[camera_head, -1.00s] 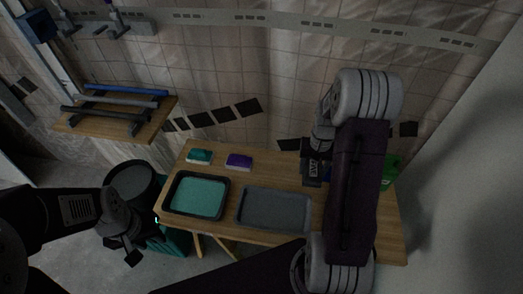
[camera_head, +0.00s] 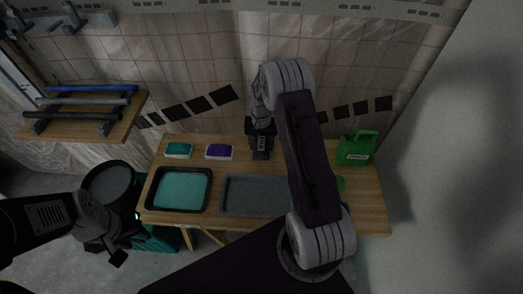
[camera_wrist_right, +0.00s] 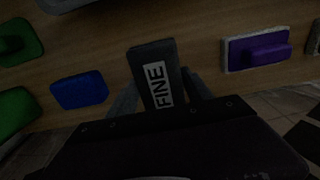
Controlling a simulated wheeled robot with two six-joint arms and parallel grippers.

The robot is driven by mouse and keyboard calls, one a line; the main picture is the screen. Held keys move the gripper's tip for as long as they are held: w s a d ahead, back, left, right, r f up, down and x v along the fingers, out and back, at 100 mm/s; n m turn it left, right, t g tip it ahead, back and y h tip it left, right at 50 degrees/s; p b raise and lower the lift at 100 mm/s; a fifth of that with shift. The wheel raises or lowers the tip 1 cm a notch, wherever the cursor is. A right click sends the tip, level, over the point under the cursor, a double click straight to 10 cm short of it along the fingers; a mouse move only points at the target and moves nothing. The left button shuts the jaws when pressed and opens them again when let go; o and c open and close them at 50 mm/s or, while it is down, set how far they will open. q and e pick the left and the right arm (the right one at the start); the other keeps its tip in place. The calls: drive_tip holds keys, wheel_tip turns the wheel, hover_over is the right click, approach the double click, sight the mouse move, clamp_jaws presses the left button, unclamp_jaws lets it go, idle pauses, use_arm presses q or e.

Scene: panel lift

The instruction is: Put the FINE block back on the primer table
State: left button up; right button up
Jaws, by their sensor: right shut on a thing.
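The FINE block (camera_wrist_right: 152,62) is dark grey with a white FINE label and sits between the fingers of my right gripper (camera_wrist_right: 160,98) in the right wrist view. In the head view my right gripper (camera_head: 262,134) is shut on the FINE block (camera_head: 262,150) over the back part of the wooden table (camera_head: 368,205), right of the purple block. I cannot tell whether the block touches the tabletop. My left gripper (camera_head: 118,250) hangs low at the left, off the table; its jaws are too dark to read.
A purple block (camera_head: 219,152) and a teal block (camera_head: 179,150) lie along the back edge. A teal tray (camera_head: 180,190) and a grey tray (camera_head: 250,196) lie in front. A green jug (camera_head: 357,149) stands at the right. A blue block (camera_wrist_right: 78,90) shows in the wrist view.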

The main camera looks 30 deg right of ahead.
sight(261, 150)
wheel_tip(261, 150, down, 4)
drive_tip(key=o, duration=1.4)
drive_tip(key=shift+r, duration=0.2)
wheel_tip(261, 150, up, 12)
drive_tip(key=shift+f+p, duration=0.1)
drive_tip(key=shift+p, duration=0.3)
drive_tip(key=s+a+r+n, duration=0.1)
drive_tip(key=s+a+n, duration=0.1)
drive_tip(key=s, duration=0.4)
drive_tip(key=s+a+r+n, duration=0.1)
drive_tip(key=s+a+n, duration=0.1)
drive_tip(key=s+a, duration=0.3)
drive_tip(key=s+a+r+n+t, duration=0.1)
drive_tip(key=s+a+n, duration=0.1)
drive_tip(key=s, duration=0.5)
drive_tip(key=shift+s+a+r, duration=0.15)
drive_tip(key=shift+a+r, duration=0.05)
drive_tip(key=shift+a, duration=0.7)
